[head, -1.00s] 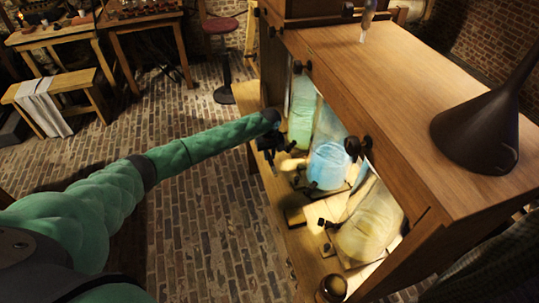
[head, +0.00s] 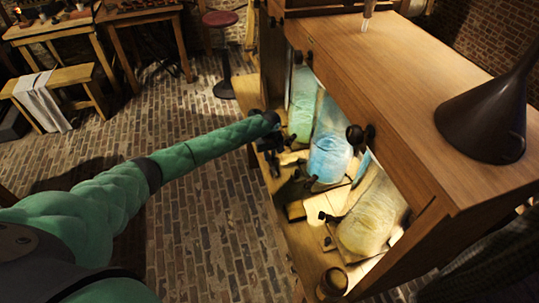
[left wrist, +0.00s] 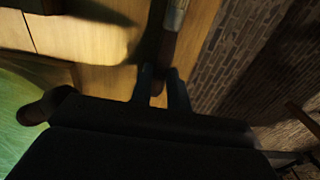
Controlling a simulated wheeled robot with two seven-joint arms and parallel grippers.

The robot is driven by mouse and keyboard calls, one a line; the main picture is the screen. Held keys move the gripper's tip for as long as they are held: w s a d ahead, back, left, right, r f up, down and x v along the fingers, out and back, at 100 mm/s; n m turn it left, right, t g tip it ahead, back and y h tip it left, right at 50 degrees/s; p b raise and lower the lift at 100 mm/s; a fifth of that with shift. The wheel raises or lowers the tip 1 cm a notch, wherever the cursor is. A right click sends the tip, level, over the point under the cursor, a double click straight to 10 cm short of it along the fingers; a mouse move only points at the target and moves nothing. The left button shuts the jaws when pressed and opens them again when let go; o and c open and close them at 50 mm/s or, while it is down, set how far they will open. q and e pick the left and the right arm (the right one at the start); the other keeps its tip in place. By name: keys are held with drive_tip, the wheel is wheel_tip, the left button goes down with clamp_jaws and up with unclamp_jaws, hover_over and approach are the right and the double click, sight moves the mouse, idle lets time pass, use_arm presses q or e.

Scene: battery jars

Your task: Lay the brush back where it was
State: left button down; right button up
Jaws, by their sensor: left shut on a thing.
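My left gripper (left wrist: 162,88) is shut on the dark handle of the brush (left wrist: 169,45) in the left wrist view. A pale metal-like band on the brush shows at the top of that view, and its far end is cut off. In the head view my left gripper (head: 270,160) is at the open front of the wooden cabinet (head: 410,110), over its front ledge, beside the green jar (head: 302,115). The brush is hard to make out there. My right gripper is not in view.
Inside the cabinet stand the green jar, a blue jar (head: 328,157) and a pale yellowish jar (head: 367,222). A small wooden block (head: 295,210) and a round knob-like object (head: 333,282) are on the ledge. A dark funnel (head: 482,125) stands on the cabinet top.

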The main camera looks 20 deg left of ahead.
use_arm(q)
drive_tip(key=c, duration=1.3)
unclamp_jaws()
drive_tip(key=shift+o, duration=0.2)
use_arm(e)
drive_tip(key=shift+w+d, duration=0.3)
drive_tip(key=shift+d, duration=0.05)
use_arm(q)
drive_tip(key=shift+r, duration=0.15)
